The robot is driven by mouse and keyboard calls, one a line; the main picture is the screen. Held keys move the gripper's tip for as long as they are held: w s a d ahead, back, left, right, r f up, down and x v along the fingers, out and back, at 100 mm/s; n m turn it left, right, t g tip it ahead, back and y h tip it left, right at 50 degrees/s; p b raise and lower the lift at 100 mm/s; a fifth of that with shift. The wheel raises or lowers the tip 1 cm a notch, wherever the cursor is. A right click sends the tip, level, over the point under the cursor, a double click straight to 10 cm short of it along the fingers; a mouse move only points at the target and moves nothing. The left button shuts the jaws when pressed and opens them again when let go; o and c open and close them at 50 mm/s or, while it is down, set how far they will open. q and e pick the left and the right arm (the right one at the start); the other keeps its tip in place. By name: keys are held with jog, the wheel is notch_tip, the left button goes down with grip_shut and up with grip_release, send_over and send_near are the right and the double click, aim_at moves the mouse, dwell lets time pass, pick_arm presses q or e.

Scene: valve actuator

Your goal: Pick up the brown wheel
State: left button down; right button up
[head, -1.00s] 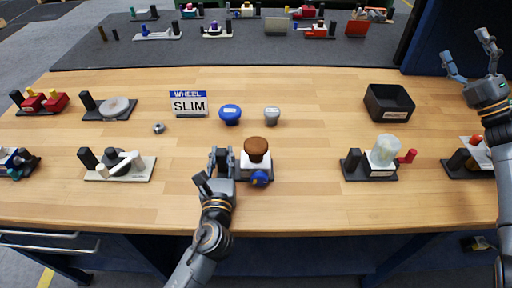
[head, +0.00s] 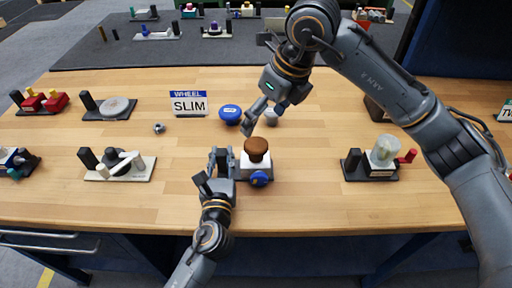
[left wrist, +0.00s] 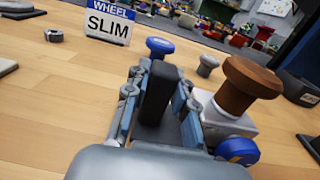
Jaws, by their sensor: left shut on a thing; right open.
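The brown wheel (head: 256,148) sits on top of a white valve body (head: 247,168) with a blue knob (head: 260,179) on its front. The wheel also shows in the left wrist view (left wrist: 247,82), upright on the white body. My left gripper (head: 222,160) is just left of the valve, shut on the black post (left wrist: 160,92) of the valve's base. My right gripper (head: 265,112) is open and empty, pointing down just above and behind the brown wheel, not touching it.
A blue wheel (head: 230,113) and a grey wheel (head: 271,115) stand behind the valve, the grey one partly hidden by my right gripper. A WHEEL SLIM sign (head: 189,104) stands to their left. Another valve (head: 382,152) stands to the right. The black bin (head: 374,108) is mostly hidden by my right arm.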

aim_at(257, 144)
jog(key=shift+h, duration=0.4)
jog(key=x, duration=0.7)
jog(key=shift+w+d, duration=0.15)
jog(key=shift+w, duration=0.05)
jog(key=x, duration=0.5)
jog(key=shift+d+f, duration=0.15)
jog(key=c, duration=1.4)
